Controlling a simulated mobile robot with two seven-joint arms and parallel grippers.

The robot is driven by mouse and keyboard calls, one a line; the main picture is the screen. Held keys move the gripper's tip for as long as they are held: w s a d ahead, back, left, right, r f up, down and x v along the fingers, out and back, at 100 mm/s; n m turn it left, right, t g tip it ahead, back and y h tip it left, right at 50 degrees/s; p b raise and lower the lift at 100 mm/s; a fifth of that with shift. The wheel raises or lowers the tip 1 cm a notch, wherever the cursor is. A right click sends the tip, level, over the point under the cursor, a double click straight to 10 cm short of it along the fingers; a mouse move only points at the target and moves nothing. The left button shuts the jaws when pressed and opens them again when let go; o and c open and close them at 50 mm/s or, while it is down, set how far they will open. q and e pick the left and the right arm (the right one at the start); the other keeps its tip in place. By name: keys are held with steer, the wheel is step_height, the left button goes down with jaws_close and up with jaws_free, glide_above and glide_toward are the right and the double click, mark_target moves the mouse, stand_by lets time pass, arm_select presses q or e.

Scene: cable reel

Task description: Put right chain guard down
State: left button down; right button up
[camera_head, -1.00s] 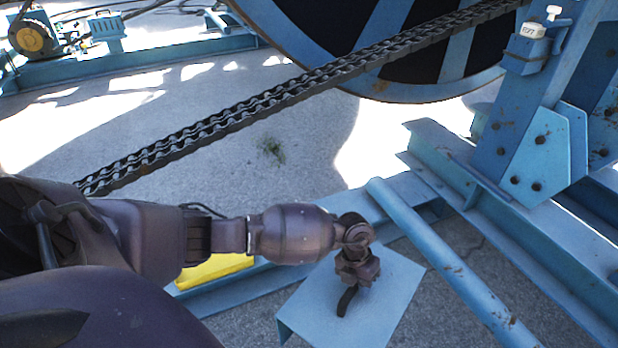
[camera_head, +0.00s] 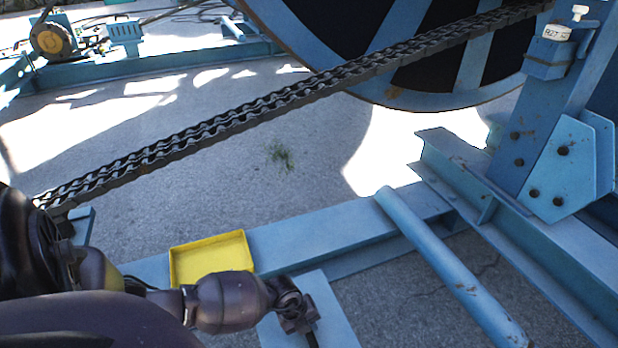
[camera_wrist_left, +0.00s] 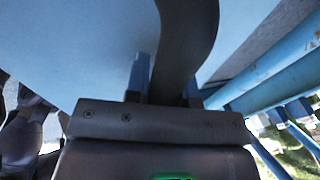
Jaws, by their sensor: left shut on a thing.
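The chain guard (camera_head: 336,318) is a flat light-blue panel at the bottom of the head view, cut off by the lower edge. My left gripper (camera_head: 303,326) is over it, at its dark handle. In the left wrist view, the gripper's fingers (camera_wrist_left: 166,85) are shut on the curved dark handle (camera_wrist_left: 186,35), one on each side. The panel's pale blue face (camera_wrist_left: 75,45) fills the upper left there. Whether the panel touches the ground cannot be told. My right gripper is not in view.
A yellow tray (camera_head: 212,260) sits on the blue frame beam (camera_head: 325,232) just beyond my left arm. An exposed chain (camera_head: 215,127) runs diagonally toward the large reel (camera_head: 425,95). A blue tube (camera_head: 450,265) and beams stand right. Concrete (camera_head: 320,150) lies open in the middle.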

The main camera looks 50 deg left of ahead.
arm_select(q)
step_height(320, 180, down, 18)
steer(key=b, duration=0.9)
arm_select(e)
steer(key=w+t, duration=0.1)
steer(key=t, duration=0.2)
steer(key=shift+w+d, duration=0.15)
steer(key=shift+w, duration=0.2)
arm_select(q)
steer(key=c, duration=1)
jaws_free()
steer(key=shift+s+f, duration=0.1)
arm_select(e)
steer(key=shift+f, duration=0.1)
